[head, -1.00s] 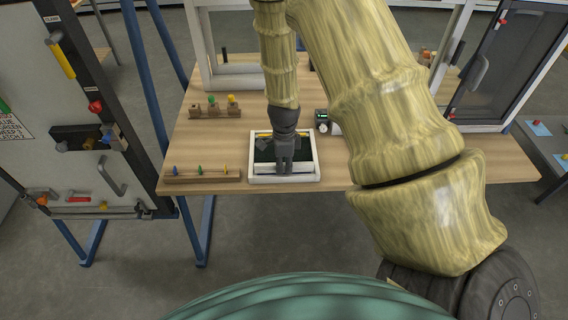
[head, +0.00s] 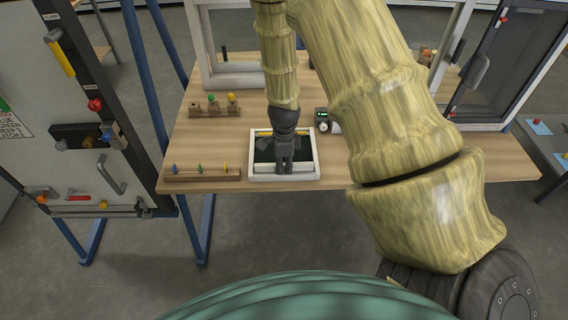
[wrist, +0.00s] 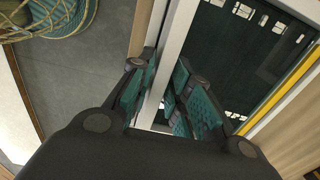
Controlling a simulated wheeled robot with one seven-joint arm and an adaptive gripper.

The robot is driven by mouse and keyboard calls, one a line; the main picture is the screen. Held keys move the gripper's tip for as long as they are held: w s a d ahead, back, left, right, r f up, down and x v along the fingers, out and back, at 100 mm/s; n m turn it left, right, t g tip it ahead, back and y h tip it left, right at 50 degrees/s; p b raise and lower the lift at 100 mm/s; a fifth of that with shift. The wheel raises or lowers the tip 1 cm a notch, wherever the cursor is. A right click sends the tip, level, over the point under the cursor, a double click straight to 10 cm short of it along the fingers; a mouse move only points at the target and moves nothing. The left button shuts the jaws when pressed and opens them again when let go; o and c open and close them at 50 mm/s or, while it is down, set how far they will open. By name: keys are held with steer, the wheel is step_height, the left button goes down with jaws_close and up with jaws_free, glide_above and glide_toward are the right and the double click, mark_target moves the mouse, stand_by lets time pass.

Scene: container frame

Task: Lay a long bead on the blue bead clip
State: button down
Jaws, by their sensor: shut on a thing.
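The white tray-like frame (head: 254,171) lies on the table around a dark panel (head: 264,152). My gripper (head: 284,170) points down over its front side and is shut on a long white bead (head: 303,169). The bead runs left to right along the front side and seems to be down at the frame. The wrist view shows the bead (wrist: 181,45) passing between my fingers (wrist: 165,100), beside the dark panel (wrist: 235,60). The blue bead clip is not visible; the bead and gripper cover that side. A yellow strip (head: 264,133) lines the back side.
A wooden rack (head: 205,175) with small coloured pegs stands left of the frame. A wooden block (head: 212,110) with coloured knobs is behind it. A small device with a green display (head: 322,115) stands behind right. Table to the right is partly hidden by my arm.

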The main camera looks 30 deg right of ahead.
mark_target(284, 164)
steer(key=shift+f, duration=0.1)
steer(key=c, duration=1.3)
jaws_free()
steer(key=shift+o, duration=0.2)
step_height(284, 164, up, 12)
